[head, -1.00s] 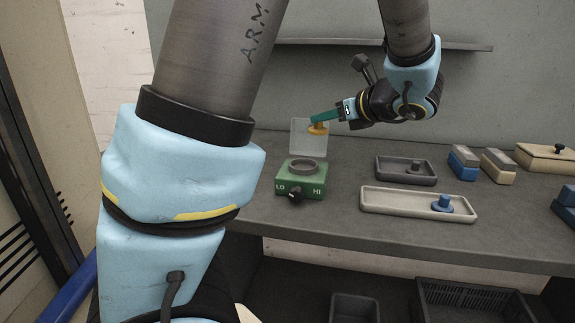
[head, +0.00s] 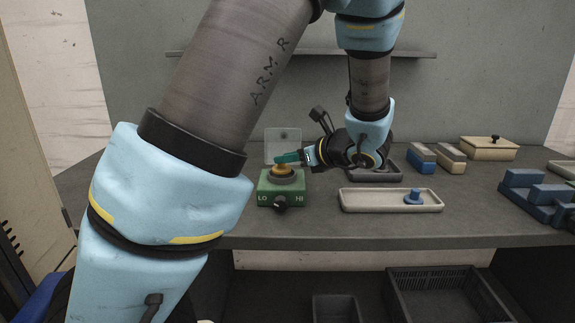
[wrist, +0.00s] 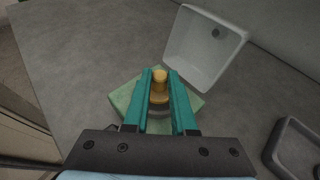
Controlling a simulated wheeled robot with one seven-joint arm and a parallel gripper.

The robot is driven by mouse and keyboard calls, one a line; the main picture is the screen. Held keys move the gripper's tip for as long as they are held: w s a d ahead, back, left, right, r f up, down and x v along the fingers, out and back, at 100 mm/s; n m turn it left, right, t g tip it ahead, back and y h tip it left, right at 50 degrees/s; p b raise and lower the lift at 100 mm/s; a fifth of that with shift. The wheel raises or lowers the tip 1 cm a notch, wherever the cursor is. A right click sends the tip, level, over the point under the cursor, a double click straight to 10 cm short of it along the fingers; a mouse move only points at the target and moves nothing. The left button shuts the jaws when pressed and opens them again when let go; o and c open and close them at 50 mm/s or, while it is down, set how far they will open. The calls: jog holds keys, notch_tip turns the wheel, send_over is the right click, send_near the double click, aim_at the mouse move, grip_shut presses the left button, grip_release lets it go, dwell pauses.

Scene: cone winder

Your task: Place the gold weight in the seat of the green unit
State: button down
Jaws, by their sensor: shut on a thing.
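The gold weight (wrist: 159,88) has a knob on a wider round base and is between the teal fingers of my gripper (wrist: 160,80) in the wrist view. My gripper (head: 290,157) is shut on its knob in the head view. The weight (head: 282,170) is at the dark round seat on top of the green unit (head: 283,190). Whether its base rests fully in the seat or is just above it cannot be told. The unit has a black dial and LO and HI marks on its front. Its clear lid (head: 283,142) stands open behind; it also shows in the wrist view (wrist: 205,50).
A pale tray (head: 360,201) with a blue weight (head: 414,197) lies right of the unit. A dark tray (head: 372,177) is behind it, partly hidden by my gripper. Blocks and a lidded box (head: 490,147) stand farther right. A shelf runs along the back wall.

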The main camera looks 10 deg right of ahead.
jog(key=shift+f, duration=0.9)
jog(key=shift+f, duration=0.15)
jog(key=c, duration=0.7)
grip_release()
jog(key=shift+c, duration=0.2)
jog(key=shift+s+d+r, duration=0.1)
jog(key=shift+d+r, duration=0.05)
jog(key=shift+r, duration=0.1)
jog(key=b+v, duration=0.1)
jog(key=v, duration=1)
jog(key=shift+s+d, duration=0.2)
jog(key=shift+s, duration=0.05)
jog(key=shift+r, duration=0.1)
